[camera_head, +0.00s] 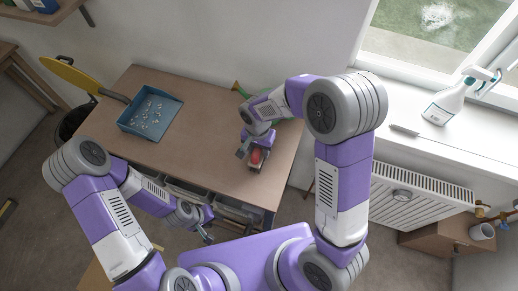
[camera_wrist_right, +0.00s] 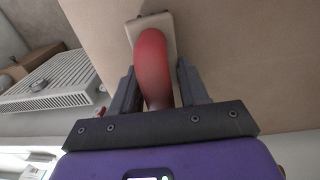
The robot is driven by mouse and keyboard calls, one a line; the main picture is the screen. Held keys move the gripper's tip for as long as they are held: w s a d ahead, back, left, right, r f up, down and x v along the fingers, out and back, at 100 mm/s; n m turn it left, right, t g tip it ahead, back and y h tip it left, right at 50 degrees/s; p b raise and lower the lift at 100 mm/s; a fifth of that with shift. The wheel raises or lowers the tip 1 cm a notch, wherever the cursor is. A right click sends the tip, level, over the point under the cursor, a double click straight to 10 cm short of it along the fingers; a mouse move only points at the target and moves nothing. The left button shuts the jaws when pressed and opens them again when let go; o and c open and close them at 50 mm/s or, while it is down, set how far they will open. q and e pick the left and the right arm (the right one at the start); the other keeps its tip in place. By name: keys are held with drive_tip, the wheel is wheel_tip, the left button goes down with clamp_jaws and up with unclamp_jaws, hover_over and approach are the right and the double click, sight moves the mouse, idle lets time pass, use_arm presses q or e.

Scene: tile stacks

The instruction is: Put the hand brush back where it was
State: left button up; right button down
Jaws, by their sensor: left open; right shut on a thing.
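The hand brush has a red handle and a pale block; the red handle (camera_head: 256,154) shows in the head view over the right part of the table. In the right wrist view the red handle (camera_wrist_right: 152,65) runs between the fingers, with the pale block (camera_wrist_right: 150,27) beyond them. My right gripper (camera_head: 249,148) is shut on the handle. I cannot tell whether the brush touches the table; its bristles are hidden. My left gripper (camera_head: 207,237) is open and empty, low in front of the table's front edge.
A blue dustpan (camera_head: 128,121) with several pale bits lies at the table's (camera_head: 205,118) back left. A green thing (camera_head: 240,91) is partly hidden behind my right arm. The table's middle is clear. A spray bottle (camera_head: 447,104) stands on the windowsill above a radiator (camera_head: 408,197).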

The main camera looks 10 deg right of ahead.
drive_tip(key=shift+f, duration=0.1)
drive_tip(key=shift+f, duration=0.15)
drive_tip(key=c, duration=0.6)
unclamp_jaws()
drive_tip(key=shift+o, duration=0.2)
drive_tip(key=shift+r, duration=0.2)
drive_tip(key=r+p, duration=0.1)
drive_tip(key=r, duration=1.1)
drive_tip(key=shift+w+a+p, duration=0.1)
drive_tip(key=shift+a+p, duration=0.1)
drive_tip(key=shift+p, duration=0.2)
